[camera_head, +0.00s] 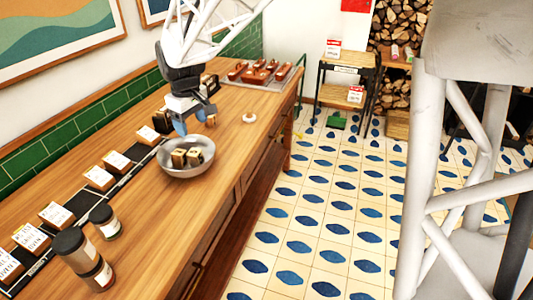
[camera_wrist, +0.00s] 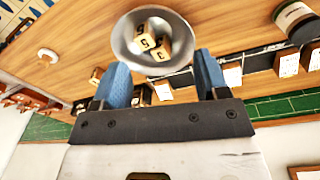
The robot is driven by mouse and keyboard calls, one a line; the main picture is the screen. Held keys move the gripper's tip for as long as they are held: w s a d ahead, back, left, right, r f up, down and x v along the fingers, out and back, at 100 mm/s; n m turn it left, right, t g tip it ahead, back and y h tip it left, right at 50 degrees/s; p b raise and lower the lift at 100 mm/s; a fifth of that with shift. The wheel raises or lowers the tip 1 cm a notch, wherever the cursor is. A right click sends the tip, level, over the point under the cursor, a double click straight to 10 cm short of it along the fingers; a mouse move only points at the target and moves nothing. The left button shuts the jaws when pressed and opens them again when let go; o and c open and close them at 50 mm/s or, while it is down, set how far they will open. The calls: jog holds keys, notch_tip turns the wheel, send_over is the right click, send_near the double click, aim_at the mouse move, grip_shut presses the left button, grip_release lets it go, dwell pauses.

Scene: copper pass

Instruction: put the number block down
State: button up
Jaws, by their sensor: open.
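A metal bowl (camera_head: 162,168) stands on the wooden counter, with two number blocks (camera_head: 194,155) in it, pale with dark markings. In the wrist view the same bowl (camera_wrist: 122,42) is at the top centre, with the blocks (camera_wrist: 150,42) inside. My gripper (camera_head: 190,122) is over the counter just behind the bowl, its blue fingertips apart. In the wrist view my gripper (camera_wrist: 162,78) is open, and I see nothing held between the fingers. Which block the task means cannot be told.
White-labelled blocks (camera_head: 98,178) line a dark strip along the wall. Dark-lidded jars (camera_head: 104,221) stand at the front left. A small white round item (camera_head: 249,117) lies right of my gripper. A tray (camera_head: 262,73) of brown items is at the far end. The counter right of the bowl is clear.

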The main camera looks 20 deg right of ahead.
jog(key=s+d+m+t, duration=0.1)
jog(key=s+d+m, duration=0.2)
jog(key=s, duration=1.3)
jog(key=s+d+r+m, duration=0.1)
jog(key=s+d+m, duration=0.2)
jog(key=s, duration=1.3)
jog(key=shift+s+d+m+t, duration=0.3)
jog(key=shift+d+t, duration=0.1)
jog(key=shift+d, duration=0.3)
